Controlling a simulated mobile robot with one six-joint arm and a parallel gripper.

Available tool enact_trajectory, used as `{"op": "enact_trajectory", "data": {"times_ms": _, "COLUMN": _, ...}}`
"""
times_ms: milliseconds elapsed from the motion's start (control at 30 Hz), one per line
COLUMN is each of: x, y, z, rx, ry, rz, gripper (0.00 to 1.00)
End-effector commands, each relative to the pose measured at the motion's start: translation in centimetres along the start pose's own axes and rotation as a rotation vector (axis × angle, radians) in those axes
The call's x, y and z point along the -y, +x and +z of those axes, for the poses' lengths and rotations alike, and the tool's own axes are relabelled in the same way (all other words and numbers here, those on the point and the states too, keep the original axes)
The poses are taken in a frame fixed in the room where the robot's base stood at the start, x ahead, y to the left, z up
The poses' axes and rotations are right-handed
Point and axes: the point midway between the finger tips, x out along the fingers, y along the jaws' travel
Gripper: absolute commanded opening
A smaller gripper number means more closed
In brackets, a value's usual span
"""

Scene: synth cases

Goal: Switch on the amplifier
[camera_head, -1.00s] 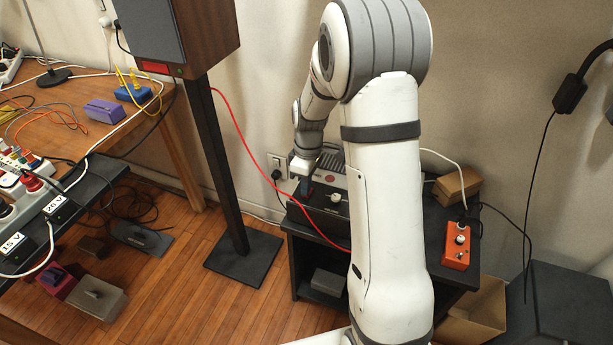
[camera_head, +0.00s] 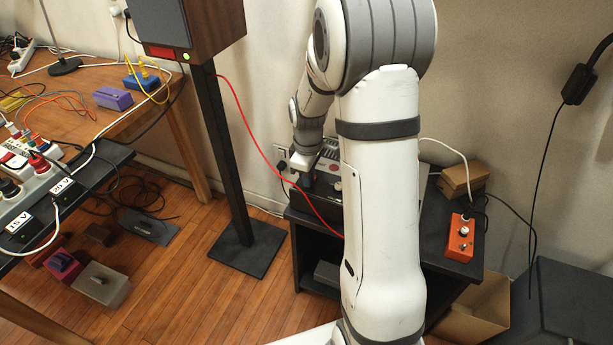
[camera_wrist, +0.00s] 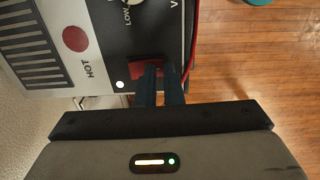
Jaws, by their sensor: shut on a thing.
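The amplifier (camera_head: 331,157) is a grey and black box with a grille, standing on a small black table. It also shows in the wrist view (camera_wrist: 107,28), with a "HOT" label, a round red spot, a knob and a small bright white dot. A red switch (camera_wrist: 146,72) sits in its black panel. My gripper (camera_head: 306,182) is at the left part of the amplifier. In the wrist view my gripper's dark fingers (camera_wrist: 160,84) are close together, shut on the red switch and partly hiding it.
A red cable (camera_head: 272,163) runs from the speaker (camera_head: 218,25) and passes close by the amplifier. An orange pedal (camera_head: 460,238) and a cardboard box (camera_head: 463,180) share the black table (camera_head: 432,235). A cluttered workbench (camera_head: 75,97) stands at the left.

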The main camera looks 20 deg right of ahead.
Motion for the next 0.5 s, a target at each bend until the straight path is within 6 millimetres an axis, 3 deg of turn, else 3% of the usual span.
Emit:
{"op": "enact_trajectory", "data": {"times_ms": 33, "x": 0.4, "y": 0.8, "z": -0.1, "rx": 0.000, "ry": 0.001, "rz": -0.011, "gripper": 0.00}}
{"op": "enact_trajectory", "data": {"times_ms": 500, "x": -2.0, "y": 0.4, "z": 0.6, "rx": -0.003, "ry": 0.018, "rz": -0.007, "gripper": 0.00}}
